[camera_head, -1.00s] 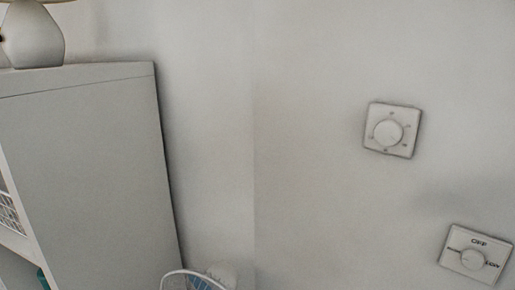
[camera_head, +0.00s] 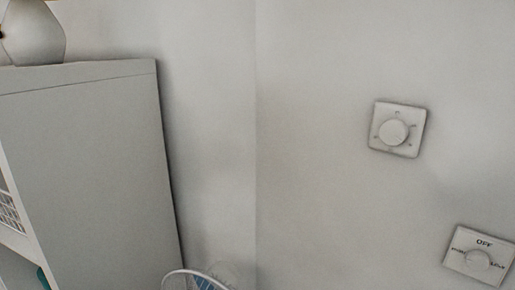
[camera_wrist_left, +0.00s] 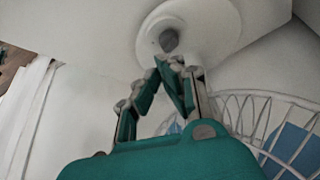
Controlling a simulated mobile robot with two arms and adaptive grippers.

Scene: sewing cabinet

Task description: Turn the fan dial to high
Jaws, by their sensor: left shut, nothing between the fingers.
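Two square white dial plates are on the wall at the right of the head view. The upper dial (camera_head: 394,132) has a round knob with small marks around it. The lower dial (camera_head: 478,259) has OFF printed above its knob and small words at either side, too blurred to read. I cannot tell from the pictures which one is the fan dial. My left gripper (camera_wrist_left: 174,64) shows in the left wrist view, shut and empty, its tips close below a grey knob (camera_wrist_left: 168,40) on a round white disc (camera_wrist_left: 205,28). Contact is unclear. My right gripper is not in view.
A grey cabinet (camera_head: 95,170) stands at the left with a pale lamp base (camera_head: 35,38) on top. A round white wire frame with blue inside (camera_head: 203,280) is at the bottom of the head view. A similar wire frame (camera_wrist_left: 265,120) is right of my left gripper.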

